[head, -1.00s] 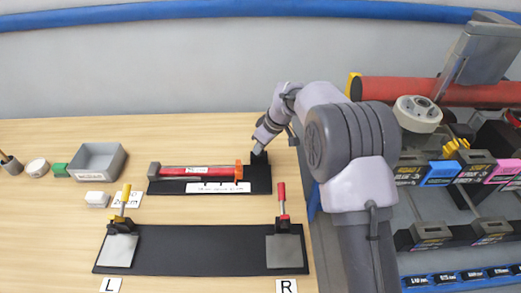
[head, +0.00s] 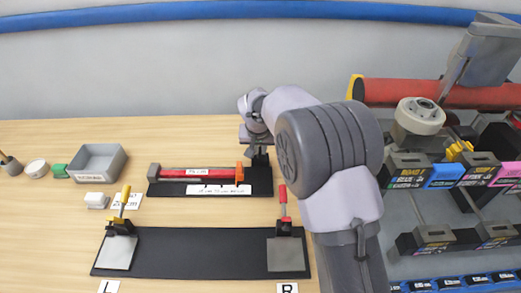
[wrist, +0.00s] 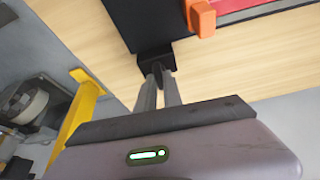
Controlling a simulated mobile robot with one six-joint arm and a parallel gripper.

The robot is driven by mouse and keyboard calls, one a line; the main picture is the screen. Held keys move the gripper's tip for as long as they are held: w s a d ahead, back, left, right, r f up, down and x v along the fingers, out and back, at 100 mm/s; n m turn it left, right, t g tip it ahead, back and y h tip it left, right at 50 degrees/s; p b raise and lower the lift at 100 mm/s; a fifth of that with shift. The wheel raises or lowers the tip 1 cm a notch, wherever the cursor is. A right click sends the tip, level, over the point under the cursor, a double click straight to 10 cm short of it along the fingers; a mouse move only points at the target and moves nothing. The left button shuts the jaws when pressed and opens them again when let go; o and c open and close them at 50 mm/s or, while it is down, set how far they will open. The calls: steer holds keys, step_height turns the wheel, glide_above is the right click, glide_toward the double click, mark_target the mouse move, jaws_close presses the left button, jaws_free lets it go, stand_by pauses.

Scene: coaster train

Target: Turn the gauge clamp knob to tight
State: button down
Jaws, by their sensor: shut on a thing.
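The gauge lies at the back middle of the table: a red bar (head: 190,174) with a grey left end and an orange piece (head: 239,172), on a black base (head: 222,189). The orange piece (wrist: 201,18) also shows in the wrist view. A black block (wrist: 155,56) stands at the base's right end. My gripper (wrist: 159,72) is there, its two fingers close together around a small dark knob at the block. The knob is mostly hidden by the fingers, so its turn cannot be read. In the head view my gripper (head: 257,152) is small and partly covered by my wrist.
In front lies a black board (head: 200,252) with a yellow-handled clamp (head: 122,212) at left and a red-handled clamp (head: 284,213) at right. A grey bin (head: 98,162) stands at left. Labelled boxes (head: 408,175) are at right.

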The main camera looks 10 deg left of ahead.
steer(key=m+h+b, duration=0.1)
steer(key=m, duration=0.2)
steer(key=shift+a+m, duration=0.1)
steer(key=shift+m, duration=0.3)
steer(key=m+h, duration=0.1)
steer(key=m, duration=0.1)
steer(key=shift+a+m+h+p, duration=0.1)
steer(key=shift+m+h+p, duration=0.2)
steer(key=shift+m, duration=0.1)
steer(key=m+g+h+p, duration=0.1)
steer(key=m+p, duration=0.1)
steer(key=m, duration=0.1)
steer(key=shift+r, duration=0.15)
steer(key=m+g+p, duration=0.1)
steer(key=m+p, duration=0.2)
steer(key=shift+w+a+h, duration=0.1)
steer(key=shift+w+h, duration=0.05)
steer(key=shift+h, duration=0.25)
steer(key=shift+m+p, duration=0.45)
steer(key=shift+m, duration=0.05)
steer(key=c, duration=1.5)
jaws_free()
